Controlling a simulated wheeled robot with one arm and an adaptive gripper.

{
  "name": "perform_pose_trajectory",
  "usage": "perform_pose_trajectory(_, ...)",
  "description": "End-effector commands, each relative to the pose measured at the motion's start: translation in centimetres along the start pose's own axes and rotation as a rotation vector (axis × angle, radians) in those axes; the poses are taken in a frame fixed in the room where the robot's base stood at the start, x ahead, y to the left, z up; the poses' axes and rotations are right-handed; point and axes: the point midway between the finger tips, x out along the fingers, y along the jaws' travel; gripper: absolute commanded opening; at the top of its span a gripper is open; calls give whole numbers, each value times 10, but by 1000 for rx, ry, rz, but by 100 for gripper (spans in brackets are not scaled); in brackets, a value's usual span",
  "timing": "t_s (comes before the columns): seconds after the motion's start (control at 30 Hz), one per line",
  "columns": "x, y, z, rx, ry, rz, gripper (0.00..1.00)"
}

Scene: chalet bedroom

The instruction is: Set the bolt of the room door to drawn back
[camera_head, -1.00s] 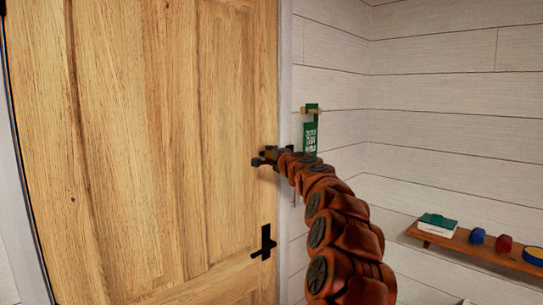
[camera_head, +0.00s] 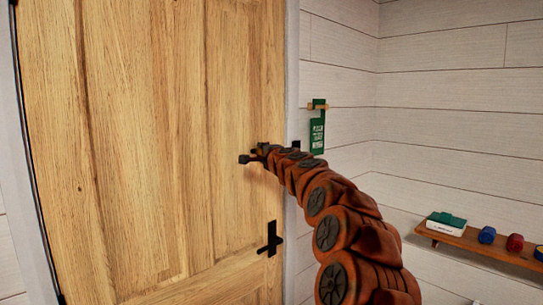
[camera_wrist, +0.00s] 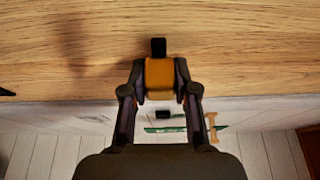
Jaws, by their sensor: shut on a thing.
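The wooden room door (camera_head: 150,130) fills the left of the head view, with its right edge against the pale frame. My gripper (camera_head: 262,151) is at the bolt near that edge, above the door handle. In the wrist view my gripper (camera_wrist: 160,88) is shut on the brass-coloured part of the bolt (camera_wrist: 160,73). A dark end piece of the bolt (camera_head: 244,159) sticks out left of my fingers. A small black keeper (camera_head: 296,143) is on the frame side; it also shows in the wrist view (camera_wrist: 163,114). I see no bar bridging door edge and keeper, though fingers hide part.
The black door handle (camera_head: 270,238) is below my gripper. A green tag (camera_head: 317,130) hangs from a wooden peg on the white wall, close to my arm. A wall shelf (camera_head: 480,244) with several small items is at the lower right.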

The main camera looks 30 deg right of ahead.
Motion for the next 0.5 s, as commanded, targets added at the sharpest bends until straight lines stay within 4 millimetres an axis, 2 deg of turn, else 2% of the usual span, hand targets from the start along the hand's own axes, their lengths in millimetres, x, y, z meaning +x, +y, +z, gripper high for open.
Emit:
perform_pose_trajectory(0.1, -3, 1, 8, -1, -4, 1, 0)
perform_pose_trajectory(0.43, -3, 1, 12, -1, -8, 2, 0)
perform_pose_trajectory(0.47, -3, 1, 12, -1, -8, 2, 31)
perform_pose_trajectory(0.5, -3, 1, 12, -1, -8, 2, 36)
